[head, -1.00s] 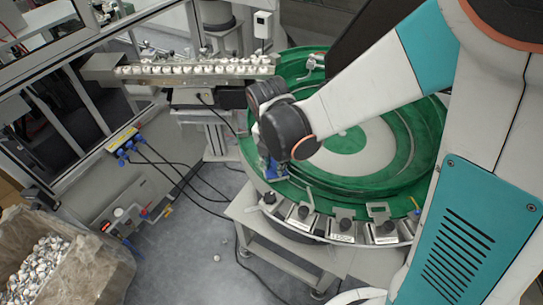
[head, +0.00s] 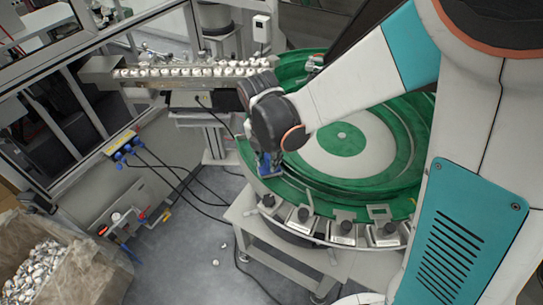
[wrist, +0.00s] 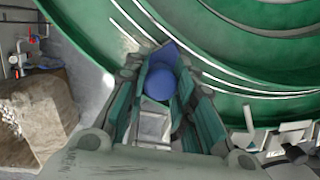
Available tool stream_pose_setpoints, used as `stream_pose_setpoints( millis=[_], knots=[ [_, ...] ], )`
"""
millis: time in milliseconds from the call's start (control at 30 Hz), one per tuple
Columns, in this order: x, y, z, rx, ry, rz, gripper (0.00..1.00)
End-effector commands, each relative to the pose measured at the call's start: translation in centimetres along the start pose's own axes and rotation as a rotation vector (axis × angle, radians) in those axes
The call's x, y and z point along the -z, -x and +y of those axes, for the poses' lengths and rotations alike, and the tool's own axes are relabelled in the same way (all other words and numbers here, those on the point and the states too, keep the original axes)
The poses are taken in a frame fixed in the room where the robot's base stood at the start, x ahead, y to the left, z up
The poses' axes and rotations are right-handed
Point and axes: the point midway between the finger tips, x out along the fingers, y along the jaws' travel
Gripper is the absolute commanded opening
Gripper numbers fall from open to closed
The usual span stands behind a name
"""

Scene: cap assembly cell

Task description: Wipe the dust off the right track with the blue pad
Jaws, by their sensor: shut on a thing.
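My gripper (wrist: 160,85) is shut on the blue pad (wrist: 162,80), which shows as a blue rounded block with a pointed edge between the fingers. In the head view the pad (head: 267,166) is a small blue patch at the left side of the round green bowl (head: 398,165), just below my wrist. The pad is over the bowl's green track (wrist: 205,60); I cannot tell whether it touches. My wrist hides part of the track in the head view.
A straight rail (head: 195,72) full of white caps meets the bowl's far left. Several small grey boxes (head: 342,232) line the bowl's near rim. A bin of caps (head: 40,270) stands at lower left. Cables (head: 185,190) hang beside the bowl.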

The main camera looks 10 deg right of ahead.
Motion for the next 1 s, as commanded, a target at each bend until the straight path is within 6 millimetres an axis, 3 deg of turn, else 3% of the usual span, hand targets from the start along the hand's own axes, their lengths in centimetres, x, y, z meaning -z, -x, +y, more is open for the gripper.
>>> stream_pose_setpoints(
  millis=[1000],
  knots=[
    [-2.5,-0.5,5.6,0.000,0.000,0.000,0.01]
  ],
)
